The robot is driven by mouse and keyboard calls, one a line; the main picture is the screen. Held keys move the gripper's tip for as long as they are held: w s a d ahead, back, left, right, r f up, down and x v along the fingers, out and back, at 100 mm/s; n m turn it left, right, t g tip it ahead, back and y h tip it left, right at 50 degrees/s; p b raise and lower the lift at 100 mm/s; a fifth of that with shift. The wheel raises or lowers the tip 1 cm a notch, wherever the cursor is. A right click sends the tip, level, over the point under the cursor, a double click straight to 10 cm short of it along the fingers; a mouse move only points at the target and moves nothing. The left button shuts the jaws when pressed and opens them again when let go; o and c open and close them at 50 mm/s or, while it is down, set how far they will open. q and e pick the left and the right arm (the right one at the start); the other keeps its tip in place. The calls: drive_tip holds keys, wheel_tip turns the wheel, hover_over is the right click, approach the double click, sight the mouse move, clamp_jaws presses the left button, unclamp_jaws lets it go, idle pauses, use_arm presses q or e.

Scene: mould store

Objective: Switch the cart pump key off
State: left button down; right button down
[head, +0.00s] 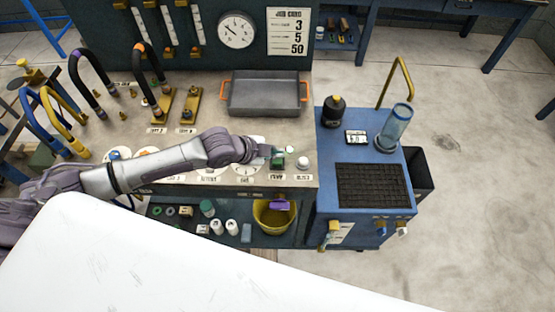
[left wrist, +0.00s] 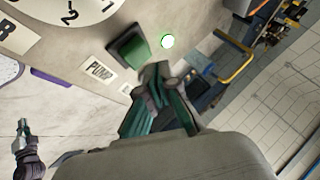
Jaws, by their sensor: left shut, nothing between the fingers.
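The pump key is a green rocker (head: 277,163) on the bench's front strip, above a PUMP label. In the left wrist view the green key (left wrist: 130,45) stands beside its PUMP label (left wrist: 99,72), with a lit white-green lamp (left wrist: 167,41) close by. My left gripper (head: 272,151) is shut and empty, over the strip right at the key. In the left wrist view its fingertips (left wrist: 158,70) are just beside the key; I cannot tell whether they touch it. My right gripper (left wrist: 23,128) seems to show small at lower left; its fingers are too small to judge.
A blue cart (head: 330,180) with a black mesh top and a glass cylinder (head: 397,122) stands right of the bench. A grey tray (head: 265,94) with orange handles lies behind. Floor at right is clear.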

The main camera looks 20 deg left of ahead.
sight(276, 161)
use_arm(q)
drive_tip(key=shift+f, duration=0.4)
drive_tip(key=shift+f+b, duration=0.3)
drive_tip(key=shift+f, duration=0.2)
idle(0.5)
drive_tip(key=shift+r, duration=0.1)
drive_tip(key=shift+r+p, duration=0.7)
drive_tip(key=shift+p, duration=0.1)
drive_tip(key=shift+r, duration=0.15)
wheel_tip(276, 161, up, 6)
drive_tip(key=p, duration=0.6)
